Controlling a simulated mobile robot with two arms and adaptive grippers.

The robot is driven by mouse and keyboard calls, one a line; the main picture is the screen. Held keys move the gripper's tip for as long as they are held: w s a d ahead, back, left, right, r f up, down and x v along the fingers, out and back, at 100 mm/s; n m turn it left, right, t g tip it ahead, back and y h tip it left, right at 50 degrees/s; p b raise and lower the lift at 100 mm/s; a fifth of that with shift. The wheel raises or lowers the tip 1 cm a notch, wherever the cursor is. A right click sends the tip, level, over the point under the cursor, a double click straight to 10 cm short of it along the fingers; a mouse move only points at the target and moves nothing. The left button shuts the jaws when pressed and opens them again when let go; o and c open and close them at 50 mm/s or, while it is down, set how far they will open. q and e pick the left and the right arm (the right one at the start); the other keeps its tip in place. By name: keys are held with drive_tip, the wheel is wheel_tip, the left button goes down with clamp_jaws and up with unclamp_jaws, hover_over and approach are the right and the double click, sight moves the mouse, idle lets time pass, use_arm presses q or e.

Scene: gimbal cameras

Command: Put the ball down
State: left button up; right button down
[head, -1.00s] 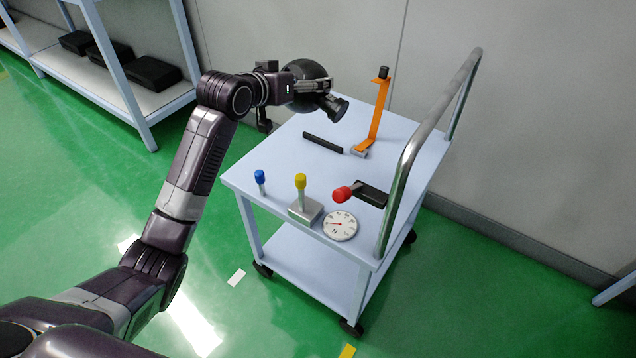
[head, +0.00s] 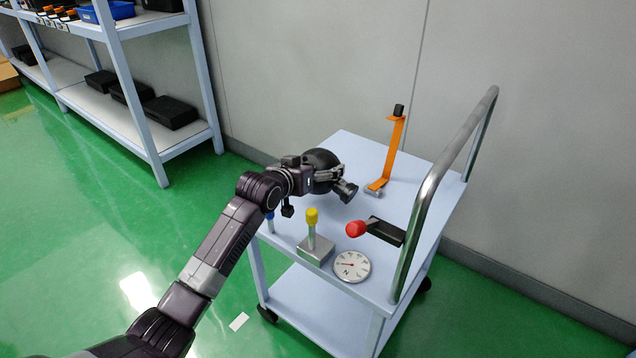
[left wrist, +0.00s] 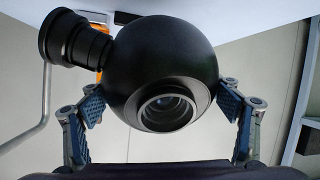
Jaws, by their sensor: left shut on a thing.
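The ball is a black gimbal camera ball (head: 323,160) with a protruding lens barrel. My left gripper (head: 328,177) is shut on it, over the left part of the cart's pale blue top (head: 366,153). In the left wrist view the ball (left wrist: 160,65) sits between the two blue-padded fingers, one at each side. One lens faces the wrist camera and a longer barrel points to the upper left. Whether the ball touches the cart top cannot be told. My right gripper is not in view.
A metal rail (head: 430,200) edges the right. Shelves (head: 140,128) stand left.

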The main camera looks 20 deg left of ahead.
use_arm(q)
wheel_tip(320, 180, down, 3)
drive_tip(key=shift+r+b, duration=0.1)
drive_tip(key=shift+b, duration=0.3)
drive_tip(key=shift+f, duration=0.5)
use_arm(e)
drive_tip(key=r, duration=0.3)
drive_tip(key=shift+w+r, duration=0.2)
use_arm(q)
drive_tip(key=o, duration=1.6)
drive_tip(key=shift+f, duration=0.2)
